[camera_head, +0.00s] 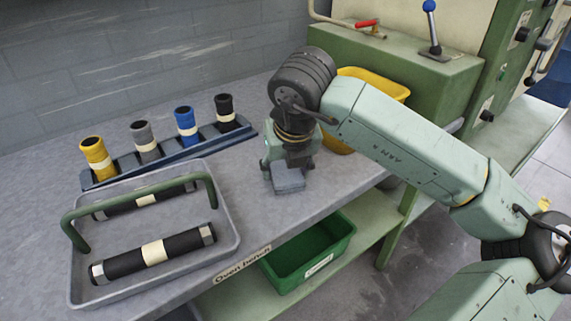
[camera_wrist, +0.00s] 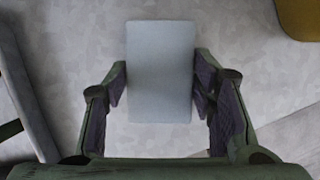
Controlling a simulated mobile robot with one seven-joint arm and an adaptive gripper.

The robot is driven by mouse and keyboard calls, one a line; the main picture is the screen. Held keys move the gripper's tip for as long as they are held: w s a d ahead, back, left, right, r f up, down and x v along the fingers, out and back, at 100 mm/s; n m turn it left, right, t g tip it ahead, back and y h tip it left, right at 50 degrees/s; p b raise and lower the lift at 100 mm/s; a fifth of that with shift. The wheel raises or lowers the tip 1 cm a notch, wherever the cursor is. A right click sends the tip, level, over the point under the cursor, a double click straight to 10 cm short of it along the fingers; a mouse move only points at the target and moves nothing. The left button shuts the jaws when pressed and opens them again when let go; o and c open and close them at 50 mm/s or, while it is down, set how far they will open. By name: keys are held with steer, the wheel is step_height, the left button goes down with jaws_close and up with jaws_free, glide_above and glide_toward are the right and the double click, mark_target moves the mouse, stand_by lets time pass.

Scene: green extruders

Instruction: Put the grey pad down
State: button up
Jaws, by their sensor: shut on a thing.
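The grey pad (camera_head: 289,181) is a flat, blue-grey block at the front of the bench. In the wrist view, the pad (camera_wrist: 160,65) is a plain rectangle between my two fingers. My gripper (camera_head: 287,164) points down and is shut on the pad; my gripper also shows in the wrist view (camera_wrist: 160,90), with a finger at each side. The pad is at or very near the bench top (camera_head: 332,183). I cannot tell whether it touches it. The pad's upper part is partly hidden by my gripper in the head view.
A grey tray (camera_head: 233,238) with a green handle and black tubes stands at the left. Behind it, a dark blue rack (camera_head: 166,160) holds several coloured tubes. A yellow bin (camera_head: 391,88) is behind my arm. A green bin (camera_head: 333,241) sits on the lower shelf.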

steer(key=shift+f+b, duration=0.25)
steer(key=shift+b, duration=0.2)
steer(key=shift+f, duration=0.15)
steer(key=o, duration=1.1)
steer(key=shift+f, duration=0.15)
steer(key=shift+r, duration=0.2)
steer(key=shift+r+p, duration=0.65)
steer(key=shift+p, duration=0.05)
steer(key=b+v, duration=0.1)
steer(key=v, duration=1)
steer(key=shift+s+r+b, duration=0.2)
steer(key=shift+r+b, duration=0.05)
steer(key=shift+b, duration=0.1)
